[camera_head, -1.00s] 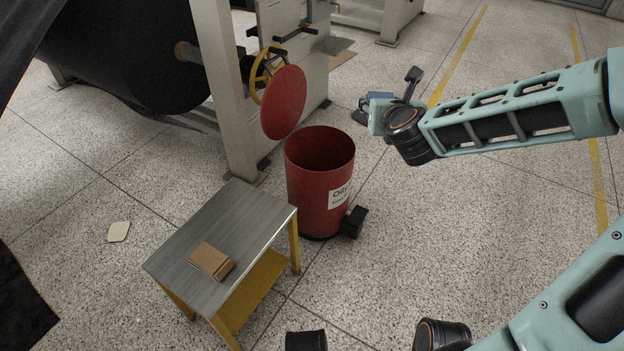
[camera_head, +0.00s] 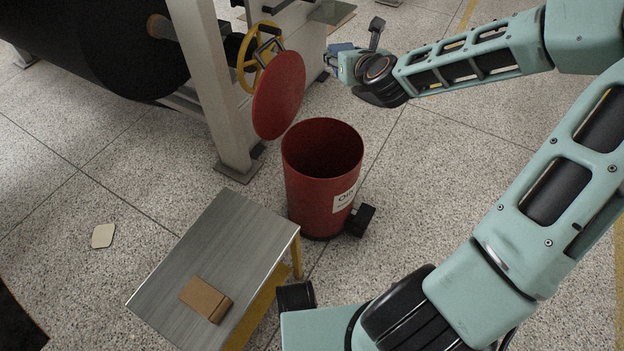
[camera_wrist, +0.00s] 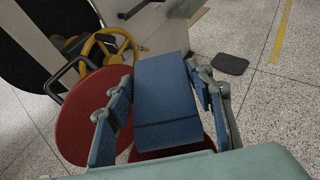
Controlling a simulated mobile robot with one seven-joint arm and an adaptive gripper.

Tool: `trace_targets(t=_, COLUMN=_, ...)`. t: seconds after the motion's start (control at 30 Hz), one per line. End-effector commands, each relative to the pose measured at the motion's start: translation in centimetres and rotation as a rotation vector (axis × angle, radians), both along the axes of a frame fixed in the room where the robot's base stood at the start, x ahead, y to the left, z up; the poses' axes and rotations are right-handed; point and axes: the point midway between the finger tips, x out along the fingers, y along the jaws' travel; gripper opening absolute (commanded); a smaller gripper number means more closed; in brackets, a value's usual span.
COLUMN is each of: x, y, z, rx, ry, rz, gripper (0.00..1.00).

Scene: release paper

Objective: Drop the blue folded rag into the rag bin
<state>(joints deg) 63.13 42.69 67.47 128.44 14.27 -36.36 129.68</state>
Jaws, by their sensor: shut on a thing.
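My gripper (camera_wrist: 165,105) is shut on the blue folded rag (camera_wrist: 163,90), which sits between its fingers in the wrist view. In the head view my gripper (camera_head: 333,62) is up and behind the bin, to the right of the raised lid, and the rag is hard to make out there. The rag bin (camera_head: 318,200) is a red round can with a white label, standing upright with its mouth open. Its round red lid (camera_head: 279,96) is tilted up at the left. In the wrist view the lid (camera_wrist: 85,120) is left of the rag, and part of the bin shows below it.
A steel-topped table with yellow legs (camera_head: 225,235) stands front left of the bin, with a brown block (camera_head: 206,299) on it. A machine post (camera_head: 203,90) and yellow handwheel (camera_head: 258,60) stand behind the lid. A black pedal (camera_head: 361,220) juts from the bin's right.

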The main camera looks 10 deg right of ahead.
Motion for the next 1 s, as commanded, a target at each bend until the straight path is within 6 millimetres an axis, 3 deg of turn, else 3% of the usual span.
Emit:
trace_targets(t=0.27, x=1.3, y=-0.7, z=-9.7, rx=0.01, ry=0.009, rz=0.126, gripper=0.26)
trace_targets(t=0.4, x=0.7, y=0.1, z=-14.8, rx=0.009, ry=0.007, rz=0.194, gripper=0.26)
trace_targets(t=0.6, x=-1.0, y=1.7, z=-20.6, rx=0.007, ry=0.005, rz=0.281, gripper=0.26)
trace_targets(t=0.73, x=-1.8, y=2.4, z=-22.5, rx=0.004, ry=0.002, rz=0.316, gripper=0.26)
trace_targets(t=1.0, x=-2.2, y=2.8, z=-24.3, rx=0.001, ry=0.001, rz=0.332, gripper=0.26)
